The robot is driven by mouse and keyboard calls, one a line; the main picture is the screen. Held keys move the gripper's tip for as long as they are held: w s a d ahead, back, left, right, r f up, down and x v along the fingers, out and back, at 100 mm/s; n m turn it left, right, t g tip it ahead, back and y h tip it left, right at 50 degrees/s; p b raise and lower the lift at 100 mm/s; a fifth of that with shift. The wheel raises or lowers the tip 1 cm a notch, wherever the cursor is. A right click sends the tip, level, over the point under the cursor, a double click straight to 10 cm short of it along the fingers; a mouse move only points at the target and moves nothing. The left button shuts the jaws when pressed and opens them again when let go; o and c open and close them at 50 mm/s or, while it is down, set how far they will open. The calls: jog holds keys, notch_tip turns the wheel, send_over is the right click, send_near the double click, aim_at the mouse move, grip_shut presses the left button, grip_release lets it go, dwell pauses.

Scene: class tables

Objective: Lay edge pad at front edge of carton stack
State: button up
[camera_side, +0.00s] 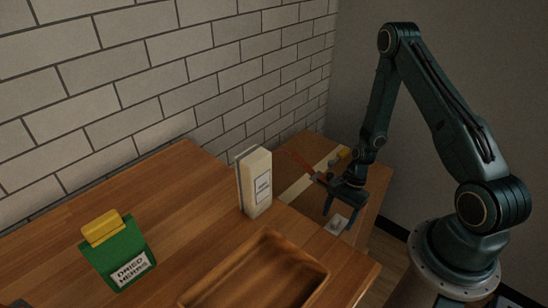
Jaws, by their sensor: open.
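My gripper (341,210) is open and points down over the right end of the wooden table. A small white square with a grey mark (336,225) lies on the wood just below its fingers; I cannot tell whether they touch. A tall cream carton (257,182) with a white label stands upright to the left of my gripper, apart from it. A thin grey edge shows along its left side. I cannot make out a stack of cartons or clearly identify an edge pad. A thin orange-red strip (296,161) shows between the carton and my gripper, partly hidden.
A green dried herbs bag (118,253) with a yellow top stands at front left. An empty wooden tray (313,284) lies at the front middle. A brick wall (150,70) borders the wooden table (180,190).

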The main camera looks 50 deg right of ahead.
jog(key=v, duration=1)
jog(key=shift+d, duration=0.1)
dwell(0.5)
notch_tip(320, 180, up, 11)
jog(key=n+h, duration=0.2)
jog(key=n, duration=0.3)
send_over(334, 218)
jog(key=a+r+n+t+h, duration=0.15)
jog(key=a+r+n, duration=0.25)
jog(key=r, duration=0.5)
jog(key=s+a+r+n+t, duration=0.2)
jog(key=s+a+r+n, duration=0.1)
jog(key=s+r, duration=0.3)
jog(key=s+a+r+n+t, duration=0.2)
jog(key=s+a+r+n, duration=0.2)
jog(key=s+r+n, duration=0.2)
jog(key=shift+s+r+h, duration=0.45)
jog(key=shift+s+r, duration=0.1)
jog(key=shift+r, duration=0.25)
